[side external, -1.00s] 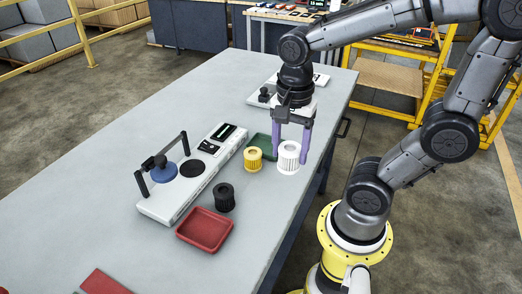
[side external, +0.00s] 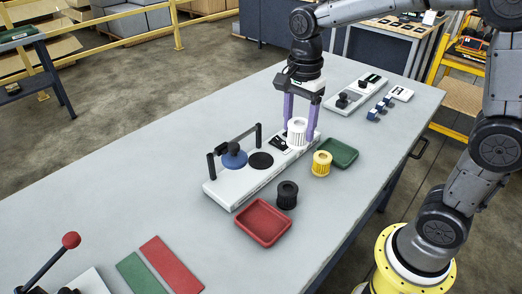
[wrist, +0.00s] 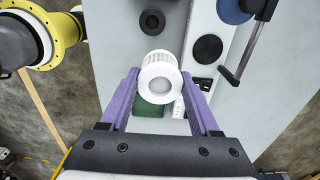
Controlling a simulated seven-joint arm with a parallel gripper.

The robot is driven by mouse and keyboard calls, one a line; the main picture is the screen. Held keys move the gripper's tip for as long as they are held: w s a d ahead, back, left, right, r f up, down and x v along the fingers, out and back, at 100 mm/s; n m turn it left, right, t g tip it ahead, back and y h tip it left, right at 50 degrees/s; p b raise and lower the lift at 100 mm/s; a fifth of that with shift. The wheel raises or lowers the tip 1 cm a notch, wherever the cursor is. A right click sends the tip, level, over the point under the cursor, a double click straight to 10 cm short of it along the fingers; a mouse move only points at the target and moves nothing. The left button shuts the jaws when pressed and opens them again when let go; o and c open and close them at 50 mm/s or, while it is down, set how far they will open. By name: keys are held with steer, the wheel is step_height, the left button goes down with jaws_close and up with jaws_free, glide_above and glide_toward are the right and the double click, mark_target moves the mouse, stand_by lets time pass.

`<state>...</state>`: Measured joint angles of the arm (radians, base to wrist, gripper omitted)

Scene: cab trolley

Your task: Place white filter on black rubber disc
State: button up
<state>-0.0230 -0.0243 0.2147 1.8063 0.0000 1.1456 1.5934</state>
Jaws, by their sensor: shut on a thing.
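The white filter (side external: 297,131) is between the purple fingers of my gripper (side external: 300,128), which is shut on it. In the side external view it overlaps the far right end of a white fixture (side external: 232,189), seemingly held above it. The wrist view also shows the white filter (wrist: 159,79) between the fingers. The black rubber disc (side external: 261,160) lies flat on the fixture, bare, to the left of the filter. It also shows in the wrist view (wrist: 208,48), ahead and right of the filter. A blue disc (side external: 234,158) with a black knob and bar frame is beside it.
A yellow filter (side external: 322,164), a black filter (side external: 287,195), a green tray (side external: 340,152) and a red tray (side external: 263,223) stand in front of the fixture. A second fixture (side external: 357,94) is at the back right.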

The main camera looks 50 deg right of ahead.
steer(key=w+f, duration=0.2)
steer(key=w, duration=0.1)
steer(key=w+f, duration=0.3)
steer(key=w, duration=0.1)
steer(key=w+f, duration=0.2)
steer(key=w, duration=0.1)
steer(key=shift+w+a+f, duration=0.1)
steer(key=shift+w+f, duration=0.1)
steer(key=shift+f, duration=0.15)
steer(key=shift+w+f, duration=0.2)
steer(key=shift+f, duration=0.15)
steer(key=shift+w+f, duration=0.2)
steer(key=shift+f, duration=1.5)
steer(key=shift+f, duration=0.1)
steer(key=o, duration=1.4)
